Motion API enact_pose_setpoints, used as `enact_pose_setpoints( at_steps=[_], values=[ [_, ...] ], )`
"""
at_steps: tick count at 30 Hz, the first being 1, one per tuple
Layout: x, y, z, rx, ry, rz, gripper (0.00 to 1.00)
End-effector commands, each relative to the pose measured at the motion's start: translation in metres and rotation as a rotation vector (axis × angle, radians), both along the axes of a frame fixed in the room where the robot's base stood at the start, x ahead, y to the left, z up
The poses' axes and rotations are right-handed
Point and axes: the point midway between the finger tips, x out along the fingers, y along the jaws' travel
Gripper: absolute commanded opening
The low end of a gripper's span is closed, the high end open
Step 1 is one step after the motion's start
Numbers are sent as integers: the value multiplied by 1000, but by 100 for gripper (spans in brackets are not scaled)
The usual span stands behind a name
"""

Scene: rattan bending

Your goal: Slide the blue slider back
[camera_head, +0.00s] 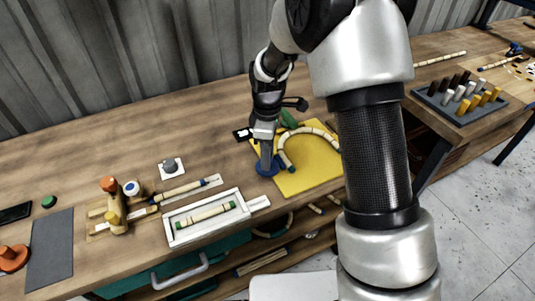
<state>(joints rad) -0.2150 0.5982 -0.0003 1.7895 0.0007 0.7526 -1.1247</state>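My gripper (265,148) points down at the left edge of the yellow board (315,172). Its tip is over a dark blue round piece (270,168) at the board's lower left corner; I cannot tell whether they touch or whether the fingers are open. A bent pale rattan rod (309,131) arches over the board, with a dark end near the blue piece. A white-and-blue round knob (131,188) stands farther left. I cannot tell for certain which blue part is the slider.
A grey rack (463,111) of coloured pegs is at right. A green drawer (225,250) is below the wooden bench. My arm hides part of the board's right side.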

Motion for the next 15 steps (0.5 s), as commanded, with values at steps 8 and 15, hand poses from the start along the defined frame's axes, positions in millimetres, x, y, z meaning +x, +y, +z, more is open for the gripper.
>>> enact_pose_setpoints(
  at_steps=[8, 15],
  values=[
    [0, 0, 0, 0, 0, 0, 25],
    [0, 0, 0, 0, 0, 0, 0]
  ],
)
